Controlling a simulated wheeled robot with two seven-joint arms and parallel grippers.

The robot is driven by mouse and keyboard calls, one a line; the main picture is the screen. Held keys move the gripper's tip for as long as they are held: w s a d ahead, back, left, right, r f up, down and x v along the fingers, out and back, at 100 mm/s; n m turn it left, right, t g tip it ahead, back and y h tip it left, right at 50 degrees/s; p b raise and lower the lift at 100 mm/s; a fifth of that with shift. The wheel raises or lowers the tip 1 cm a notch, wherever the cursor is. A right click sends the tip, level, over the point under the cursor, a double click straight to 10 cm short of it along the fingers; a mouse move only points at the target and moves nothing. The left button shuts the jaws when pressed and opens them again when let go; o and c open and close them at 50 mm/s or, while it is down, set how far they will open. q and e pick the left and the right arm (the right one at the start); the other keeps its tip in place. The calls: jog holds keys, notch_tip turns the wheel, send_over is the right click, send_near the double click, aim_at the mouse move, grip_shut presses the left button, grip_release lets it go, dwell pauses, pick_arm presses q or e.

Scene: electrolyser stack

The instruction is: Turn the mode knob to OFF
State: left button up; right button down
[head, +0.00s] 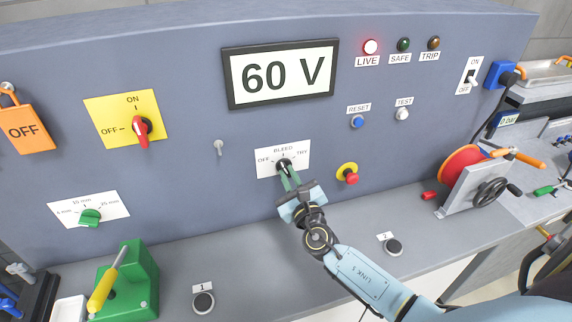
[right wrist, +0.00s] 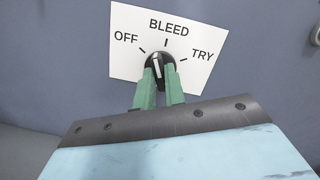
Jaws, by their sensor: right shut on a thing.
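The mode knob (head: 284,164) is a small black knob with a white line on a white plate (head: 301,147) marked OFF, BLEED and TRY. It shows closer in the right wrist view (right wrist: 158,62), where its white line points nearly straight up, close to the BLEED mark and slightly to the OFF side of it. My right gripper (head: 288,178) comes from below, and its green fingers (right wrist: 160,88) are shut on the knob's two sides. The fingers hide the knob's lower part. My left gripper is not in view.
The display (head: 281,74) above reads 60 V and the red LIVE lamp (head: 370,46) is lit. A red button on a yellow ring (head: 348,174) is close right of the gripper. A small toggle (head: 219,147) is to the left. A cable reel (head: 465,168) stands at right.

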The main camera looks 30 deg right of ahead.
jog(key=shift+n, duration=0.7)
jog(key=n+y, duration=0.1)
jog(key=n, duration=0.4)
jog(key=shift+g, duration=0.3)
jog(key=shift+n, duration=0.3)
jog(key=c, duration=1.3)
grip_release()
jog(key=shift+n, duration=0.3)
jog(key=shift+s, duration=0.15)
